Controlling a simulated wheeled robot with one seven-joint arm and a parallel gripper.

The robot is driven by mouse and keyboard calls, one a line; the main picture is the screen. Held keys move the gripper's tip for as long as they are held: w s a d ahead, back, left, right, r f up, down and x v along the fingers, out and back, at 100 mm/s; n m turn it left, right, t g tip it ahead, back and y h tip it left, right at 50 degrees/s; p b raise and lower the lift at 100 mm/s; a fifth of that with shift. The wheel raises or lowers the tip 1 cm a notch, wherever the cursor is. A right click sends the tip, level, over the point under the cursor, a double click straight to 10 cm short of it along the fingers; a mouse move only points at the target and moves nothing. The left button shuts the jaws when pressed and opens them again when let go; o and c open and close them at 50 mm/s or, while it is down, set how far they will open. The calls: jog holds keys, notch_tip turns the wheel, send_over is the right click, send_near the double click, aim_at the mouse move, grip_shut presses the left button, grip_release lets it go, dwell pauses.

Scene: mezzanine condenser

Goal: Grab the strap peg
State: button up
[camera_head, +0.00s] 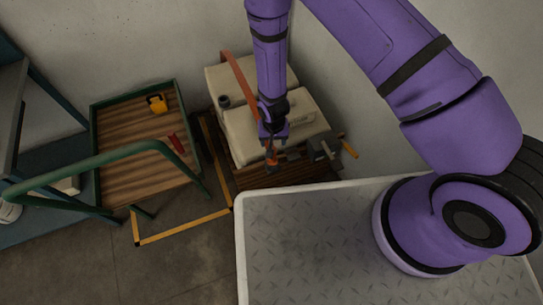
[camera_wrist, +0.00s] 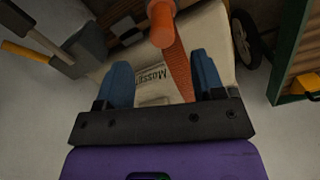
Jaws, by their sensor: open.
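The strap peg, an orange cylinder (camera_wrist: 161,25), shows at the top of the wrist view, beyond my fingertips and roughly centred between them. In the head view the orange peg (camera_head: 271,158) shows just below my gripper (camera_head: 273,138). An orange strap (camera_head: 238,75) runs over the pale sacks (camera_head: 262,130); in the wrist view the strap (camera_wrist: 180,70) passes behind the gap between my fingers. My gripper (camera_wrist: 163,75) is open, its two blue fingers apart with nothing held. The peg's base is hidden.
A green-framed cart (camera_head: 97,150) carries a yellow item (camera_head: 157,103) and a red item (camera_head: 176,144). A metal plate surface (camera_head: 310,250) lies in front. The wall is close behind the sacks.

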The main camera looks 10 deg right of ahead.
jog(key=shift+w+a+f, duration=0.1)
jog(key=shift+w+f, duration=0.05)
jog(key=shift+f, duration=2.4)
jog(key=shift+w+f, duration=0.1)
jog(key=shift+f, duration=2.4)
jog(key=shift+c, duration=0.3)
jog(key=c, duration=1)
